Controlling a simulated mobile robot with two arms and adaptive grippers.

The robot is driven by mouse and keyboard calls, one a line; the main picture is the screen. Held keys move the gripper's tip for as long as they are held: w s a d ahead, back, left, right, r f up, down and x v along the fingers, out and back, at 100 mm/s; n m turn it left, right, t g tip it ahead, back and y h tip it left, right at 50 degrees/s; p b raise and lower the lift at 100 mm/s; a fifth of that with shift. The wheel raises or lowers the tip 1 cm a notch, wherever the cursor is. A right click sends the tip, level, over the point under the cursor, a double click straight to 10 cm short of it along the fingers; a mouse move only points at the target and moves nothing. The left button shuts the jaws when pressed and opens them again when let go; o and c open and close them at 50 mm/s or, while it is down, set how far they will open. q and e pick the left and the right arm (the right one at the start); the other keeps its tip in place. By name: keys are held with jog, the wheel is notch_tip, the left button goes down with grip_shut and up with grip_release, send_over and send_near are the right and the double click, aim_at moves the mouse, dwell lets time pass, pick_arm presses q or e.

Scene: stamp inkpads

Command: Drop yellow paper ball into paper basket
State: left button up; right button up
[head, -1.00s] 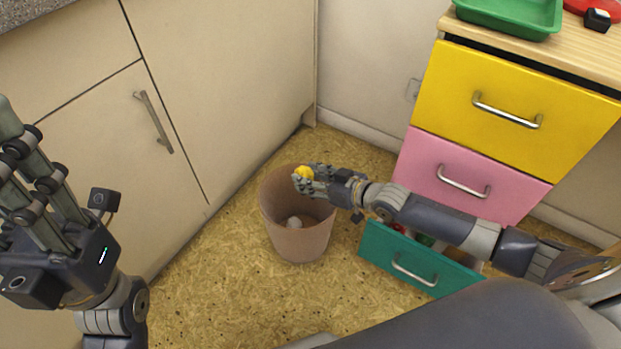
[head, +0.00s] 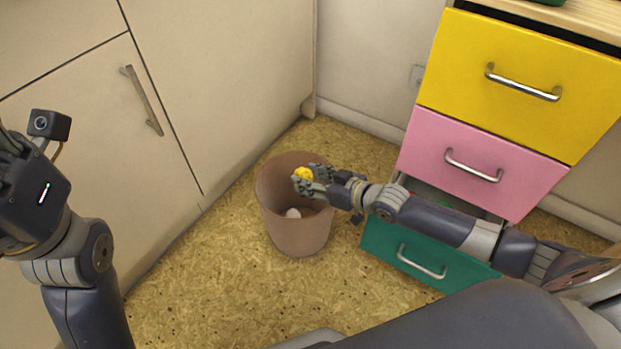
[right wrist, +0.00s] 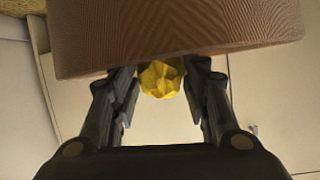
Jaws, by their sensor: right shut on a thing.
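The yellow paper ball (head: 303,173) is held between the fingertips of my right gripper (head: 308,181), over the opening of the paper basket. The ball also shows in the right wrist view (right wrist: 160,79), between the two fingers (right wrist: 163,95). The brown paper basket (head: 298,236) stands upright on the floor, and its wall fills the top of the right wrist view (right wrist: 180,30). A whitish crumpled ball (head: 293,213) lies inside the basket. My left arm is at the left edge, and its fingers are cut off by the frame.
A drawer unit stands at the right, with a yellow drawer (head: 520,85), a pink drawer (head: 480,160) and a low green drawer (head: 425,258) pulled open. Beige cabinets (head: 225,80) stand at the left. The floor (head: 215,275) in front of the basket is clear.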

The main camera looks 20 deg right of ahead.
jog(key=o, duration=0.7)
jog(key=shift+o, duration=0.2)
notch_tip(320, 180, up, 10)
dwell(0.4)
